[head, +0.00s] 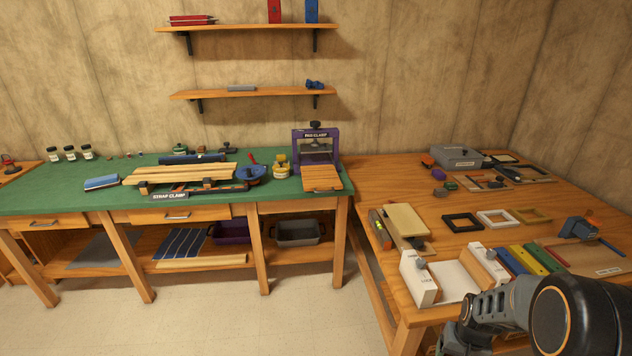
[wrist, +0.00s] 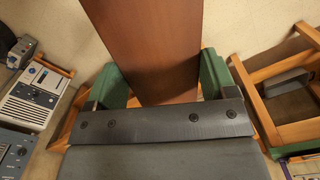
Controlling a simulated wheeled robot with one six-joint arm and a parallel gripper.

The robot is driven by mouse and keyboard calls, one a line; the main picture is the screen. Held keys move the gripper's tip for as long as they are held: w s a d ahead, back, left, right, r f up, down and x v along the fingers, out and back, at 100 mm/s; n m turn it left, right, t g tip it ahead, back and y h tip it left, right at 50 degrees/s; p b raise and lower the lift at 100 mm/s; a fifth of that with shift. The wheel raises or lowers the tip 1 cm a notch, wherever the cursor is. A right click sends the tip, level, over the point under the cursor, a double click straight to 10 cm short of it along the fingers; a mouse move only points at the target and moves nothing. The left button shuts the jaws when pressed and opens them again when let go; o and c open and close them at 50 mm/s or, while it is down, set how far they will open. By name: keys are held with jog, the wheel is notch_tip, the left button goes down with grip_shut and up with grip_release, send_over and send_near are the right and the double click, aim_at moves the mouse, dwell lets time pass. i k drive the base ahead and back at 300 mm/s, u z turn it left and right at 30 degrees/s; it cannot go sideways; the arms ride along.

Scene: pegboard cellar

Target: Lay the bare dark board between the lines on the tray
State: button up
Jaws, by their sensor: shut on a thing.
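In the wrist view my gripper (wrist: 160,78) has its green fingers on either side of a bare, dark reddish-brown board (wrist: 152,40). It is shut on the board, which extends away past the fingertips over pale floor. The board's near end is hidden behind the dark plate of my gripper. In the head view only my arm shows at the lower right; gripper and board are not clearly seen there. A flat brown tray-like panel (head: 575,258) with red and blue edge strips and a small white label lies at the right of the wooden table. Lines on it are too small to tell.
The wooden table (head: 375,178) also holds a white-sided fixture (head: 420,278), coloured bars (head: 528,259), small frames (head: 498,217) and a blue device (head: 578,228). A green bench (head: 60,190) stands left with a purple pad clamp (head: 316,146). Floor in front is clear.

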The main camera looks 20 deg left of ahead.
aim_at(321, 175)
jog(key=u, duration=1.25)
jog(key=i, duration=1.5)
